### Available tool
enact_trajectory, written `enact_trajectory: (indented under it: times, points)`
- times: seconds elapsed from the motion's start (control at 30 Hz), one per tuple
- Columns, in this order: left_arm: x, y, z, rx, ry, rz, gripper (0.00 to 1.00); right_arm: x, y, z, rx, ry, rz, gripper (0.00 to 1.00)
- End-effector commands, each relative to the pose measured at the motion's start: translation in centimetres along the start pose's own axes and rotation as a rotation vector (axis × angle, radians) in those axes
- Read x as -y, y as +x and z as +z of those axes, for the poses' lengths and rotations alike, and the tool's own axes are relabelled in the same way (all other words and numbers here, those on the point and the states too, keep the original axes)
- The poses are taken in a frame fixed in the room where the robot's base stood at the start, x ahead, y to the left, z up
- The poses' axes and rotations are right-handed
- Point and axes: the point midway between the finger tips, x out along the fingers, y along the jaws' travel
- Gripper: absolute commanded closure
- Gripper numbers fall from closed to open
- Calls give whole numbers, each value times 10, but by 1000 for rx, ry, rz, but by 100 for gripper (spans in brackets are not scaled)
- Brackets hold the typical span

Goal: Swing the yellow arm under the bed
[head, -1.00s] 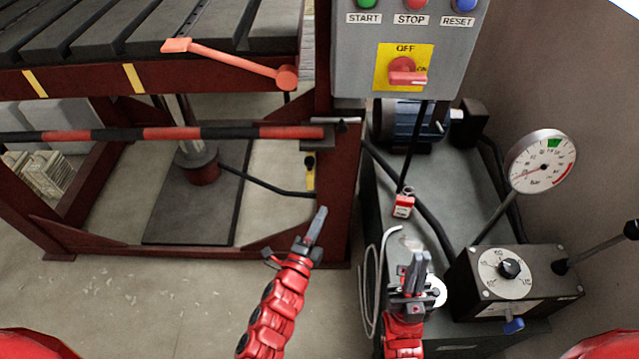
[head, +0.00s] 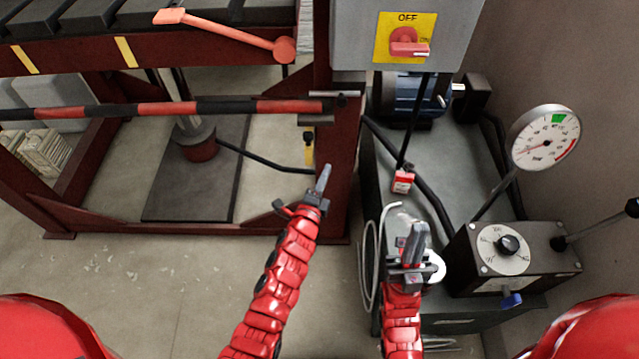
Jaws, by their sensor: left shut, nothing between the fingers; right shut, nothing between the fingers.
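The bed (head: 150,82), a dark red frame with dark slats on top, is at the upper left. A small yellow piece (head: 308,156) with a black top shows against the dark red post under the bed's right end; it looks like the yellow arm, seen mostly end-on. My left gripper (head: 323,180) is shut and empty, just below and right of the yellow piece, in front of the post. I cannot tell whether it touches the post. My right gripper (head: 414,242) is shut and empty, in front of the pump unit at the right.
A red-and-black bar (head: 215,108) crosses below the bed. An orange lever (head: 230,35) hangs on the bed's edge. A control box (head: 350,45), gauge (head: 545,138), dial box (head: 515,262) and red padlock tag (head: 403,182) are at the right.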

Motion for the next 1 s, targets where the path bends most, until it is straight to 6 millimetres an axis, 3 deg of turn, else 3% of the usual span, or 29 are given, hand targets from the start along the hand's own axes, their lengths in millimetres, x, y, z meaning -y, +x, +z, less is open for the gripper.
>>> enact_trajectory:
  times: [0.2,0.3,0.5,1.0]
  points:
    - [3,41,2,-1,-1,-4,100,0,0,0,0,0,0,100]
    - [4,31,19,1,4,1,100,-1,13,-2,0,0,0,100]
    - [2,25,35,-1,1,-1,100,-1,18,-3,0,0,0,100]
    - [0,24,38,-6,0,-1,100,-1,18,-3,0,0,0,100]
